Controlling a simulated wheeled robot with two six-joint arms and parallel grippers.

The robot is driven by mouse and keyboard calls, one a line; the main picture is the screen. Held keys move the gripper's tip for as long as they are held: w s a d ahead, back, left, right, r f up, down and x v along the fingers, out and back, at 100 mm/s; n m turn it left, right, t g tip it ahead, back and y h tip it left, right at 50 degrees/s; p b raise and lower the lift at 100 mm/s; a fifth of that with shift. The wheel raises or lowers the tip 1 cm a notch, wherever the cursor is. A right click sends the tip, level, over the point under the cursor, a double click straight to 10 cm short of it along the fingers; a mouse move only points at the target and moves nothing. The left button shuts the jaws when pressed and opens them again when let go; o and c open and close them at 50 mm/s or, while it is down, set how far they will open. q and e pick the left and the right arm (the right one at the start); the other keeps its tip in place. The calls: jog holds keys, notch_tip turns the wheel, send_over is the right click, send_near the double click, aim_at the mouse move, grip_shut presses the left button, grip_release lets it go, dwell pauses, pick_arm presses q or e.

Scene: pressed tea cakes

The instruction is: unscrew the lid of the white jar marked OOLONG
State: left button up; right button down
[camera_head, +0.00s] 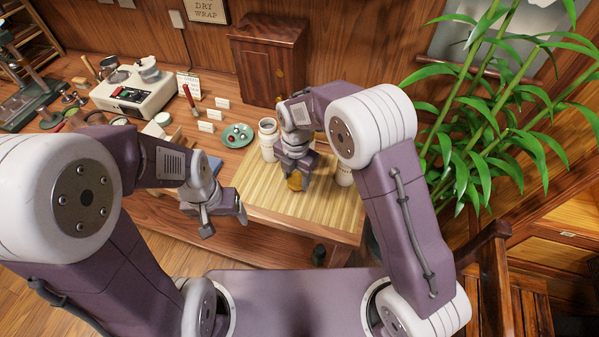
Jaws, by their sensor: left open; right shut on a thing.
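A white jar (267,136) stands upright at the back left of the slatted bamboo mat. A second white jar (344,176) is at the mat's right side, partly hidden by my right arm. No marking can be read on either, so I cannot tell which is OOLONG. My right gripper (295,176) points down over the mat between them, shut on a small orange-brown thing (295,182). I cannot tell whether this is a lid. My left gripper (224,216) is open and empty, off the mat's left edge, apart from both jars.
The bamboo mat (315,210) is bare at the front. A green saucer (237,136) with small things, several white cards and a white scale-like device (132,92) are at the back left. A wooden cabinet (268,57) stands behind. A leafy plant (490,110) fills the right.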

aim_at(299, 174)
jog(key=w+f, duration=0.1)
jog(key=w+d+f, duration=0.1)
jog(key=w, duration=0.1)
jog(key=shift+f, duration=0.2)
jog(key=shift+s+f, duration=0.1)
jog(key=c, duration=0.7)
grip_release()
jog(key=shift+o, duration=0.2)
notch_tip(299, 174, up, 12)
jog(key=p, duration=0.1)
jog(key=shift+r, duration=0.2)
